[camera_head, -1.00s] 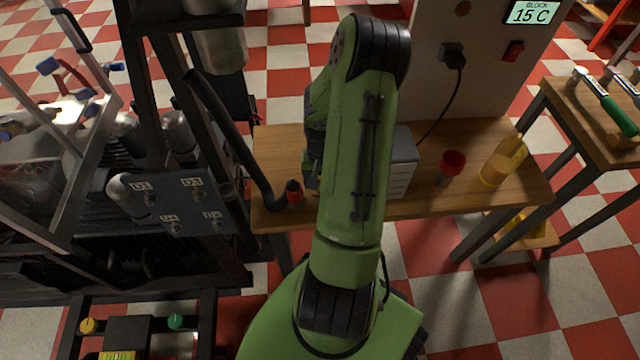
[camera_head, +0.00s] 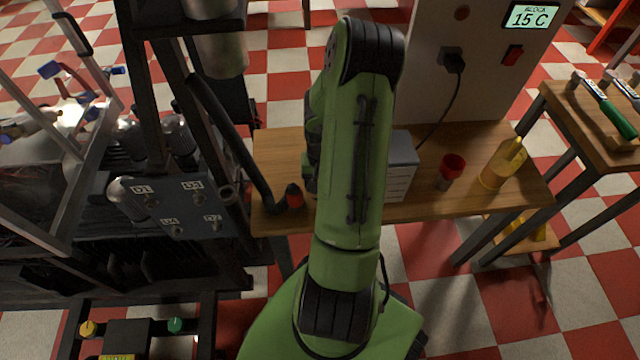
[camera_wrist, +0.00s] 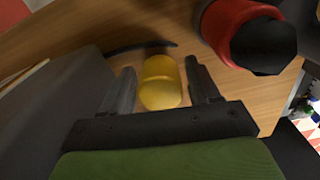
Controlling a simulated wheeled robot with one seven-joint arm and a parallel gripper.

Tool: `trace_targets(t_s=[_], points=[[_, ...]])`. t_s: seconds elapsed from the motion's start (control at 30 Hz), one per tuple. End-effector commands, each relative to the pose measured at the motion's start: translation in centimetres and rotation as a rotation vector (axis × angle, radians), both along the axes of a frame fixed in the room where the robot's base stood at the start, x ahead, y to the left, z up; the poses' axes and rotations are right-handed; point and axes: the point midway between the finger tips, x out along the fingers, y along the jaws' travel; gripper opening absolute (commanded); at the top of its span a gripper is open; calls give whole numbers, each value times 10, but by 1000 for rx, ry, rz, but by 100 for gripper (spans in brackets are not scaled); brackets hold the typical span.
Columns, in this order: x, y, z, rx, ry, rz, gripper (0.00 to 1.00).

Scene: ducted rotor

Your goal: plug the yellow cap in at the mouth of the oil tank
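The yellow cap (camera_wrist: 161,84) lies on the wooden table in the wrist view, between the two dark fingers of my gripper (camera_wrist: 160,66). The fingers stand apart, with a narrow gap visible on each side of the cap. In the head view my green arm hides the gripper and the cap. I cannot tell for sure which thing is the oil tank, and no mouth of it shows clearly.
A red and black piece (camera_wrist: 250,38) stands close right of my gripper and also shows in the head view (camera_head: 294,196). A grey box (camera_head: 402,165), a red cup (camera_head: 452,166) and a yellow container (camera_head: 497,172) stand on the table (camera_head: 430,204). A dark hose (camera_head: 232,135) hangs left.

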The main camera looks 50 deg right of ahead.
Motion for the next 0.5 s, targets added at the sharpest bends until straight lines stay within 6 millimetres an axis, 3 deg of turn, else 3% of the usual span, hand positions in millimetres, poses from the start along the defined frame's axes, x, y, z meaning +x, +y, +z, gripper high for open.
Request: trace_targets(t_s=[0.03, 0.27, 0.5], points=[[0, 0, 0, 0, 0, 0, 52], [0, 0, 0, 0, 0, 0, 17], [0, 0, 13, 0, 0, 0, 17]])
